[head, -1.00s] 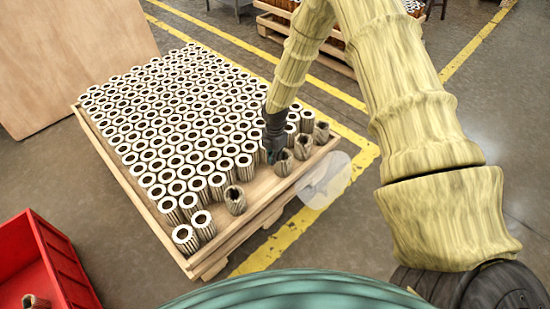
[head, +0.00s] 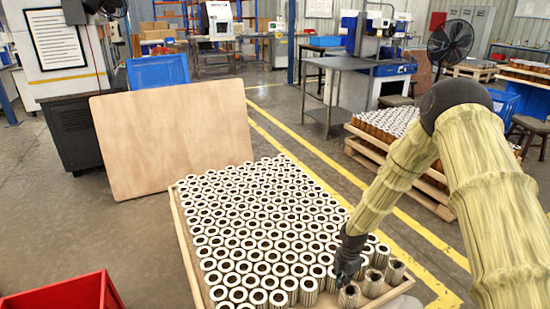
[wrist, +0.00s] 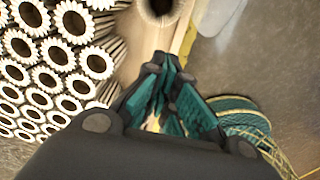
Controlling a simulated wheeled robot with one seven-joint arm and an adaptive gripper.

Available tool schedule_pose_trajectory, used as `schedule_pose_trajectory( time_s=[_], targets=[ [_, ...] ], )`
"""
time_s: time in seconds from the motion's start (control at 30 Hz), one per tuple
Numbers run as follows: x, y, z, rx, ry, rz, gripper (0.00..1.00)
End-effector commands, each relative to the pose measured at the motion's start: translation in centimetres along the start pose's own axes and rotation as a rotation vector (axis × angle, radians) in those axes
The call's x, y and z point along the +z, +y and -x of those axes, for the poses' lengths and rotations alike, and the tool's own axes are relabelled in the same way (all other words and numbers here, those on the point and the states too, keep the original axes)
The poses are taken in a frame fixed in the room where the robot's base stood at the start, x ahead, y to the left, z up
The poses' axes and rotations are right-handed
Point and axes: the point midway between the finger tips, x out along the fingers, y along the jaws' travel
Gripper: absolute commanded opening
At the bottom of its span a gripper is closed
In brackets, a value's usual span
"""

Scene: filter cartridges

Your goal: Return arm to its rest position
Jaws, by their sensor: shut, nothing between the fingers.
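My arm reaches down from the right in the head view. My gripper (head: 346,278) hangs at the near right part of the pallet, close to the filter cartridges (head: 255,235). In the wrist view my gripper (wrist: 165,80) is shut with its dark and teal fingers together and nothing between them. Several white-rimmed pleated cartridges (wrist: 72,62) stand to the left of the fingers there. A brownish cartridge (head: 374,283) stands just right of the gripper in the head view. Whether the fingers touch any cartridge cannot be told.
The wooden pallet tray (head: 186,250) bears the cartridges. A red bin (head: 60,295) is at the lower left. A plywood board (head: 170,135) leans behind the pallet. A second loaded pallet (head: 400,165) stands behind my arm. Yellow lines mark the open floor between.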

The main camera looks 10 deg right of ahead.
Motion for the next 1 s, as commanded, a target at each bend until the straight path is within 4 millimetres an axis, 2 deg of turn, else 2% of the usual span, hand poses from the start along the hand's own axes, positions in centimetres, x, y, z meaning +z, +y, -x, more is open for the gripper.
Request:
schedule_pose_trajectory(
  time_s=[0.17,0.3,0.5,0.7,0.8,1.0],
  targets=[
    [-5.1,-4.5,-3.8,-0.010,0.066,-0.233,0.00],
    [-9.8,-9.7,-6.7,-0.024,0.116,-0.524,0.00],
    [-15.0,-17.6,-9.3,-0.053,0.139,-0.954,0.00],
    [-18.1,-25.4,-10.0,-0.064,0.106,-1.366,0.00],
    [-18.9,-28.5,-9.8,-0.056,0.080,-1.527,0.00],
    [-19.6,-33.2,-9.0,-0.028,0.030,-1.764,0.00]
  ],
)
